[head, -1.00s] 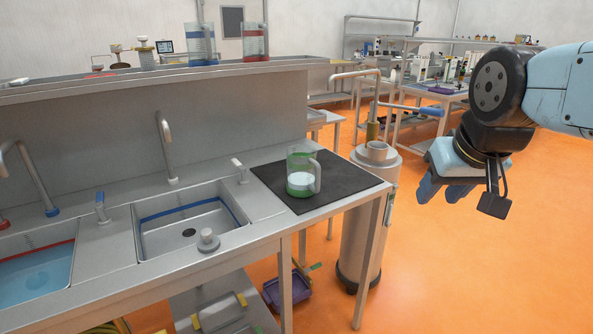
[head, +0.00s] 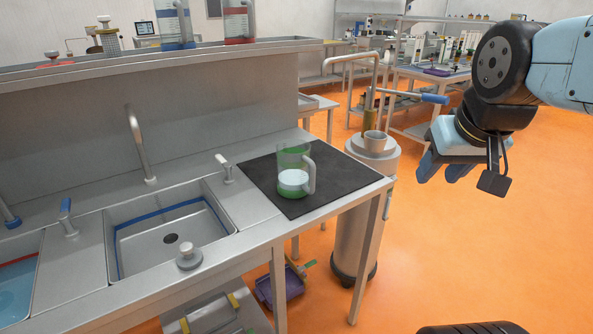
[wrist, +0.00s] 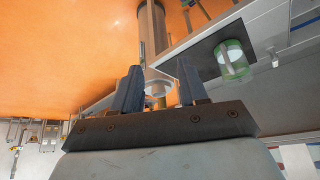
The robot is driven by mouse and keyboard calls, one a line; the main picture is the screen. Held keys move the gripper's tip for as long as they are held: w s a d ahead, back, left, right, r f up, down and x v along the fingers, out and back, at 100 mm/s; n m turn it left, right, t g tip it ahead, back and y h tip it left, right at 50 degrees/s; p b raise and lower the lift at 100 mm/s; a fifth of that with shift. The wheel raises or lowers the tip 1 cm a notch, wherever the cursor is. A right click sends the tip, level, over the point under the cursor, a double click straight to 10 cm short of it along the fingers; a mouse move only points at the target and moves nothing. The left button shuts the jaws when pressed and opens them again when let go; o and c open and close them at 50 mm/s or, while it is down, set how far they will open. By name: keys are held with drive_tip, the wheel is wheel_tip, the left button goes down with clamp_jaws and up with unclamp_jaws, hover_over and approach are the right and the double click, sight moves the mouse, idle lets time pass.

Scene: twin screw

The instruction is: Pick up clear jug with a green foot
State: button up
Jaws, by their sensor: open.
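The clear jug with a green foot (head: 293,170) stands upright on a black mat (head: 262,178) at the right end of the sink counter. Its handle is on its right side and pale contents show low inside. In the wrist view the jug (wrist: 232,62) appears at the upper right, beyond my fingers. My gripper (head: 443,170) hangs to the right of the counter, over the orange floor, well apart from the jug. In the wrist view my gripper (wrist: 158,90) is open, with nothing between its two fingers.
A grey cylindrical stand (head: 362,215) with a tap rises just past the counter's right end. Sinks with faucets (head: 138,145) lie left of the mat. Measuring vessels (head: 238,20) stand on the shelf behind. Open orange floor (head: 470,250) lies to the right.

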drive_tip(key=n+t+h, duration=0.7)
drive_tip(key=n+h, duration=0.6)
drive_tip(key=n, duration=1.4)
approach(311, 175)
drive_tip(key=x, duration=0.5)
drive_tip(key=shift+d+f, duration=0.2)
drive_tip(key=shift+f, duration=0.2)
drive_tip(key=shift+r+x, duration=0.15)
drive_tip(key=shift+x, duration=1.2)
drive_tip(key=shift+r+x, duration=0.15)
drive_tip(key=shift+x, duration=1.2)
drive_tip(key=shift+w+a, duration=0.15)
drive_tip(key=shift+a, duration=0.05)
